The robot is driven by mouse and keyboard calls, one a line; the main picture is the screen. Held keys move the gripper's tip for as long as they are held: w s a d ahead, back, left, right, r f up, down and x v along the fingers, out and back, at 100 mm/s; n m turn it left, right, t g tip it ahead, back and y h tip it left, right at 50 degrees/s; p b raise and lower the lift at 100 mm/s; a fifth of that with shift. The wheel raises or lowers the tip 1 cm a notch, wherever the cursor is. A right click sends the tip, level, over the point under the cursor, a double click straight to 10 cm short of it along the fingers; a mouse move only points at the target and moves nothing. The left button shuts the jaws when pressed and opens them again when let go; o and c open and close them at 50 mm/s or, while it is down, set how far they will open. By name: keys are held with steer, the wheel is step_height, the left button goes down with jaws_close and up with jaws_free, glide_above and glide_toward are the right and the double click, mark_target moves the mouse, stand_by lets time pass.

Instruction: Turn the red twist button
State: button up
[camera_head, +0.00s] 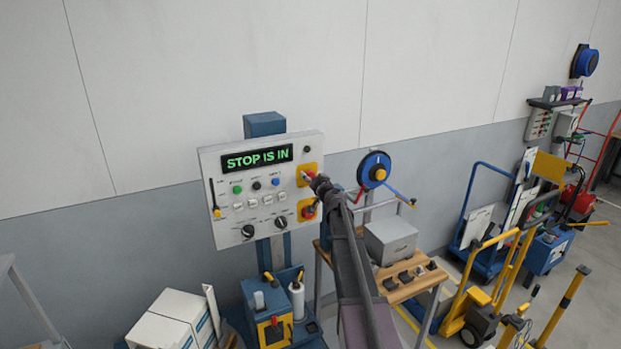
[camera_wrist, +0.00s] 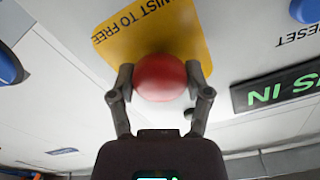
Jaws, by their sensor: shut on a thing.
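The red twist button (camera_wrist: 160,76) is a round red knob on a yellow plate (camera_wrist: 128,38) whose lettering reads upside down in the wrist view, ending in "TO FREE". My gripper (camera_wrist: 160,84) has one finger on each side of the button and is shut on it. In the head view my gripper (camera_head: 312,177) is at the upper yellow plate on the right side of the white control panel (camera_head: 222,180), and my arm hides part of that area. The panel's display (camera_head: 257,158) reads "STOP IS IN" in green.
A second yellow plate with a red knob (camera_head: 309,212) sits just below my gripper. Small coloured buttons, black dials (camera_head: 281,222) and a lever at left share the panel. A bench with a grey box (camera_head: 391,242) and a blue wheel (camera_head: 374,170) stand to the right.

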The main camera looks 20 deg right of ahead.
steer(key=shift+m, duration=1.4)
steer(key=o, duration=1.2)
steer(key=shift+c, duration=0.2)
steer(key=shift+s, duration=0.1)
steer(key=s, duration=1.1)
steer(key=shift+s+d, duration=0.2)
steer(key=shift+s, duration=0.2)
